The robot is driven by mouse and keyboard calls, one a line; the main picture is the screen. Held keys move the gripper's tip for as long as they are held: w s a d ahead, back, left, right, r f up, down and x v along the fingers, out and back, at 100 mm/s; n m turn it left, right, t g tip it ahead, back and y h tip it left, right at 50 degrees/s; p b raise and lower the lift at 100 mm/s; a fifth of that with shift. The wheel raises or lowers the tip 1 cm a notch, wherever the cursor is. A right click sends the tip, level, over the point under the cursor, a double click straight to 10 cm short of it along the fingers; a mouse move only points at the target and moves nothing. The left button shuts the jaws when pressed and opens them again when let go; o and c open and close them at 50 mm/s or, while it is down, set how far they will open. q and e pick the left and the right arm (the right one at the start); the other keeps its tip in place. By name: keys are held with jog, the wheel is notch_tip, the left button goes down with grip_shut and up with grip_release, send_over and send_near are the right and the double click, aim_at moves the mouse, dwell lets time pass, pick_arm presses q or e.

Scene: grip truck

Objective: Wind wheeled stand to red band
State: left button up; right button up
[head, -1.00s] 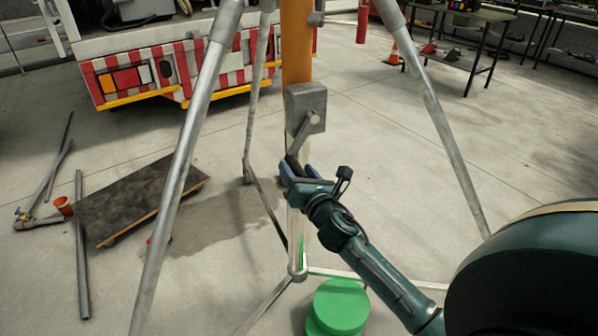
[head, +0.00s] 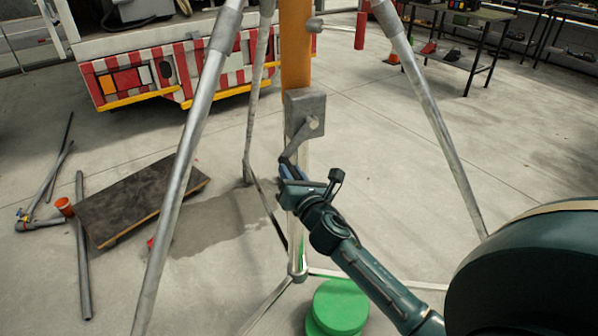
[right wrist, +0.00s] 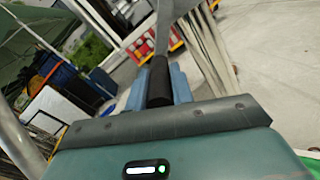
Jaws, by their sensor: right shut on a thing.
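The wheeled stand (head: 186,170) rises in front of me on grey metal legs around a central post. The upper part of the post is an orange tube (head: 296,45). A grey crank box (head: 305,110) sits on the post, with a crank arm (head: 299,142) angled down and left from it. My right gripper (head: 287,172) is shut on the crank handle (right wrist: 160,82), a dark grip between the blue fingers in the right wrist view. A red piece (head: 361,30) hangs at the upper right of the post. No red band can be made out for certain. My left gripper is not in view.
A green round object (head: 338,307) lies on the floor below the post. A dark board (head: 140,200), grey pipes (head: 83,250) and an orange cup (head: 64,206) lie at left. A striped truck (head: 165,75) and a table (head: 462,50) stand behind.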

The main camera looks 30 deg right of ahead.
jog(key=a+r+p, duration=0.4)
jog(key=r+p, duration=0.1)
jog(key=r, duration=0.2)
jog(key=shift+w+a, duration=0.15)
jog(key=shift+w, duration=0.15)
notch_tip(320, 180, up, 5)
jog(key=p, duration=0.5)
jog(key=shift+a+f, duration=0.15)
jog(key=r, duration=0.1)
jog(key=d+r, duration=0.1)
jog(key=r, duration=0.1)
jog(key=d+r, duration=0.1)
jog(key=shift+r, duration=0.15)
jog(key=d+r, duration=0.3)
jog(key=shift+s+r, duration=0.2)
jog(key=shift+s+d+r, duration=0.1)
jog(key=shift+d+r, duration=0.1)
grip_shut()
jog(key=d, duration=0.2)
jog(key=d+f+b, duration=0.1)
jog(key=shift+s, duration=0.3)
jog(key=o, duration=1.1)
grip_release()
jog(key=shift+c, duration=0.2)
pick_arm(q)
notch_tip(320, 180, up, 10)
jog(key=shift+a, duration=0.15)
